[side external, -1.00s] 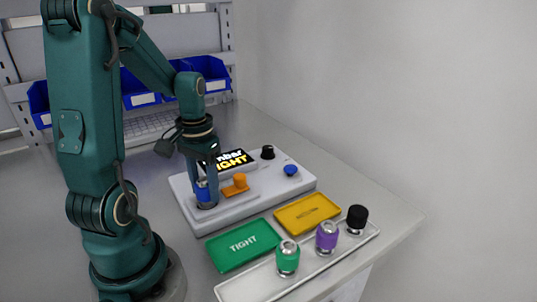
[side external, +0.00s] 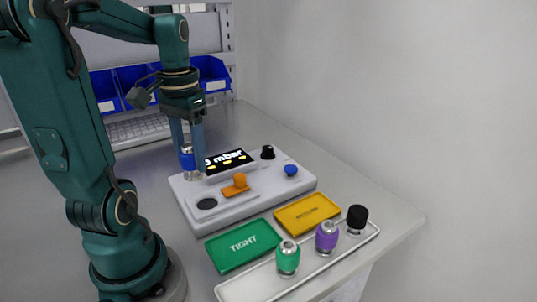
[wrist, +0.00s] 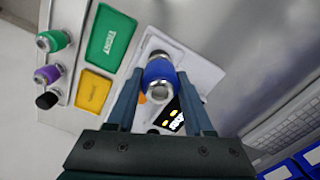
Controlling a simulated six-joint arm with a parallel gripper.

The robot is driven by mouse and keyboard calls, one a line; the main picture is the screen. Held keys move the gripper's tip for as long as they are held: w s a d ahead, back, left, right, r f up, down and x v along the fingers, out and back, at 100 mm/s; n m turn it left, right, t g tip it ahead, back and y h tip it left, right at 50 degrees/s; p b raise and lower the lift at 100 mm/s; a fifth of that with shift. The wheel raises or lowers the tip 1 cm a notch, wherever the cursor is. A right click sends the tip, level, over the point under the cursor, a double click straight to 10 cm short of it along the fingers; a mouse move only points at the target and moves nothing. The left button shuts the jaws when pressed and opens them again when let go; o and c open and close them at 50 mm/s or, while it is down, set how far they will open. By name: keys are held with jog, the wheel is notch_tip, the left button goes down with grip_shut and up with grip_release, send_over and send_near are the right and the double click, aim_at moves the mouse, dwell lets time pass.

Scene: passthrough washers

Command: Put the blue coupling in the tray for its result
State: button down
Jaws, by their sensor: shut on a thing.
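The blue coupling (side external: 187,160) is held between the fingers of my gripper (side external: 188,152), raised above the back left of the white test unit (side external: 232,213). The wrist view shows it upright between both fingertips (wrist: 160,82), with a metal end towards the camera. The unit's dark round socket (side external: 206,204) is empty. The green tray (side external: 222,262), marked TIGHT, lies in front of the unit and is empty. The yellow tray (side external: 292,222), marked RETURN, lies to its right, also empty. The display (side external: 230,161) shows "0 mbar"; its lower line is unclear.
A pale rack (side external: 245,289) at the front holds a green coupling (side external: 288,259), a purple coupling (side external: 327,238) and a black coupling (side external: 357,220). An orange lever (side external: 236,186), a black knob (side external: 267,152) and a blue button (side external: 291,170) stick up from the unit. Blue bins stand behind.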

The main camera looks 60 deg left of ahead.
jog(key=shift+s+d+f, duration=0.4)
jog(key=shift+s, duration=0.15)
send_over(244, 244)
notch_tip(244, 244, down, 7)
jog(key=shift+f, duration=2)
jog(key=shift+f, duration=0.1)
jog(key=shift+c, duration=1.4)
grip_release()
